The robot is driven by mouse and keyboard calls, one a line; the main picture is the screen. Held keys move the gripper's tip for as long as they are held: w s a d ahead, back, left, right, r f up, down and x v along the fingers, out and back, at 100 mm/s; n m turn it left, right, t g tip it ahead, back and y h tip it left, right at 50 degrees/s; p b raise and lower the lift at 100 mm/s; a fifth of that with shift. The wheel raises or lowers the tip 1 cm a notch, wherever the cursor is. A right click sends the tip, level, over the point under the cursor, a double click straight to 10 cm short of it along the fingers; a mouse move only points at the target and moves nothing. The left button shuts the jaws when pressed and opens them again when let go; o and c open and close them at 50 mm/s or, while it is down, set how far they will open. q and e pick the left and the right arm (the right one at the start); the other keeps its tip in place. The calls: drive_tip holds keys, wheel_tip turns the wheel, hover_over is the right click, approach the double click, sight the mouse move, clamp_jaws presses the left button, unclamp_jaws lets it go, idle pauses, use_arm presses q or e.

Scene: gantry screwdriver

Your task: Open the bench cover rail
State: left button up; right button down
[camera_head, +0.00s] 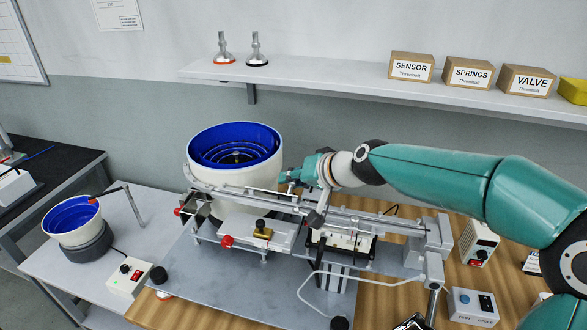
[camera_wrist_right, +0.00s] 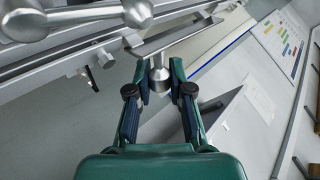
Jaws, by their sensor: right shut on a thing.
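A long grey metal rail (camera_head: 345,213) runs across the bench fixture, from beside the blue-lined bowl to an upright block at the right. It also crosses the upper left of the right wrist view (camera_wrist_right: 70,55). My right gripper (camera_head: 289,177) is at the rail's far side, just right of the bowl. In the right wrist view, its two fingers (camera_wrist_right: 160,78) close around a round metal knob (camera_wrist_right: 160,80) on a short stem under a flat metal bar. Which part of the fixture the knob belongs to is unclear in the head view. My left gripper is not in view.
The large white bowl (camera_head: 205,180) stands close to the gripper. Red knobs (camera_head: 227,241) stick out at the fixture's front. A shelf (camera_head: 330,83) with boxes is above and behind. A smaller bowl feeder (camera_head: 72,222) stands on the left table. The grey plate's front (camera_head: 240,295) is mostly clear.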

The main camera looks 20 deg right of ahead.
drive_tip(key=m+g+p, duration=0.1)
drive_tip(key=p, duration=0.1)
drive_tip(key=f+g+y+p, duration=0.1)
drive_tip(key=g+p, duration=0.1)
drive_tip(key=w+m+g+y+p, duration=0.1)
drive_tip(key=p, duration=0.1)
drive_tip(key=shift+d+f+m+p, duration=0.3)
drive_tip(key=shift+d+f+p, duration=0.05)
drive_tip(key=shift+p, duration=0.05)
drive_tip(key=shift+f+m+g+y+p, duration=0.5)
drive_tip(key=shift+f+g+y+p, duration=0.3)
drive_tip(key=shift+p, duration=0.45)
drive_tip(key=c, duration=1)
unclamp_jaws()
drive_tip(key=shift+w+r, duration=0.15)
drive_tip(key=shift+c, duration=0.2)
drive_tip(key=shift+d+r, duration=0.15)
drive_tip(key=shift+r, duration=0.05)
drive_tip(key=v, duration=1.1)
drive_tip(key=shift+d+r, duration=0.2)
drive_tip(key=shift+r, duration=0.1)
